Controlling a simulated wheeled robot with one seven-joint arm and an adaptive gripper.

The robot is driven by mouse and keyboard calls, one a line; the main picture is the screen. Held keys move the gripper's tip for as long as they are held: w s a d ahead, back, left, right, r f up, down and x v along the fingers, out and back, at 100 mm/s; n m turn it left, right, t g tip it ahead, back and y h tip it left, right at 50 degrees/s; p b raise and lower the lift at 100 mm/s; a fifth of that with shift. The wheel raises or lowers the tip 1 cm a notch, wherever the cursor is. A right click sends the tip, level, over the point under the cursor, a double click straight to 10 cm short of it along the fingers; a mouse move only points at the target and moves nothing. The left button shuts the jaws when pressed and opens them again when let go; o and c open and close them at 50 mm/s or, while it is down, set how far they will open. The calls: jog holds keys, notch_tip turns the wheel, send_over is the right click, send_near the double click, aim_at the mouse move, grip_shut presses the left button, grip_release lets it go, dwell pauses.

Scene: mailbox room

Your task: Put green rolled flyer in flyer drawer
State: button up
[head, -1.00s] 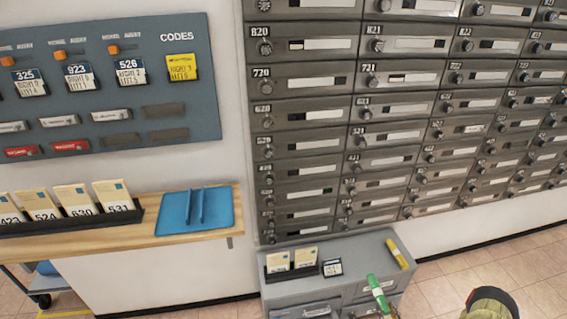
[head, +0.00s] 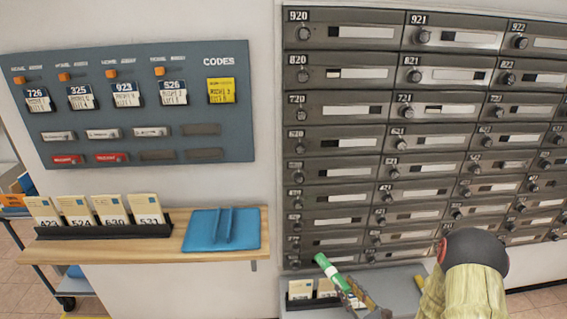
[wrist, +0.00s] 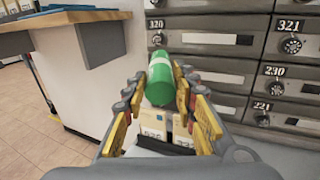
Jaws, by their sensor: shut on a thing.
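The green rolled flyer (head: 328,267), with a white band, is in my gripper (head: 352,294), above the grey cabinet in the head view. In the wrist view the green flyer (wrist: 160,72) stands between the yellow-padded fingers of my gripper (wrist: 162,88), which are shut on it, its far end sticking out past them. The grey cabinet (head: 405,278) shows only its top in the head view. No flyer drawer can be seen in either current view; the cabinet's front is cut off below.
A holder with cards (head: 301,290) stands on the cabinet top. Numbered mailboxes (head: 430,130) fill the wall behind. A wooden shelf (head: 150,246) with a blue tray (head: 200,240) is at left.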

jog(key=shift+a+r, duration=0.1)
jog(key=shift+a, duration=0.5)
jog(key=shift+w+a+f, duration=0.1)
jog(key=shift+f, duration=0.1)
jog(key=shift+w+d+f+m+h, duration=0.1)
jog(key=shift+d+f+m+h, duration=0.25)
jog(key=shift+d+f, duration=0.3)
jog(key=shift+m+t+h, duration=0.45)
jog(key=shift+t+h, duration=0.05)
jog(key=shift+h, duration=0.35)
jog(key=r, duration=0.1)
jog(key=d+r, duration=0.1)
jog(key=w+r, duration=0.1)
jog(key=shift+d+r, duration=0.2)
jog(key=shift+r, duration=0.15)
notch_tip(320, 180, up, 12)
jog(key=w+a, duration=0.1)
jog(key=a, duration=0.1)
jog(key=shift+w+a+f+h, duration=0.2)
jog(key=shift+a+f+h, duration=0.05)
jog(key=shift+a+h, duration=0.05)
